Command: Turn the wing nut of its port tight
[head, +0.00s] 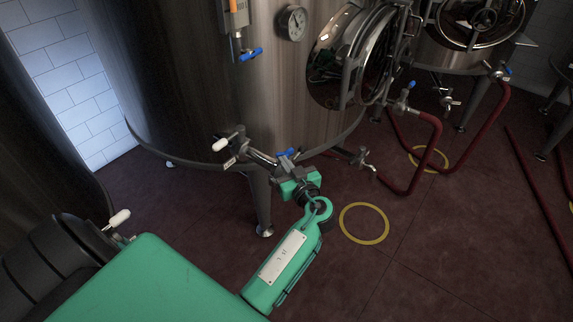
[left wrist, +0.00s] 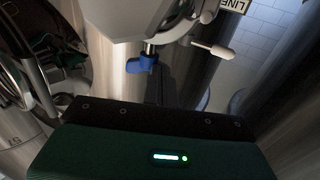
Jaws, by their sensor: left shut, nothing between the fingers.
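A blue wing nut (head: 285,152) sits on the steel port pipe low on the front of the big tank. My left gripper (head: 288,163) is at this pipe, its grey fingertips right beside the wing nut. The gripper is shut with nothing between the fingers. Whether a finger touches the wing nut cannot be told. In the left wrist view the blue wing nut (left wrist: 142,64) shows on a short stem, clear of the dark gripper body (left wrist: 160,145) below. The same pipe carries a lever with a white handle (head: 221,144), also in the left wrist view (left wrist: 213,49). My right gripper is out of view.
The big steel tank (head: 180,90) stands close behind the port, with a round gauge (head: 292,22) and a manway door (head: 335,60). Red hoses (head: 432,150) run from valves at the right. A yellow ring (head: 364,223) marks the floor, clear around it.

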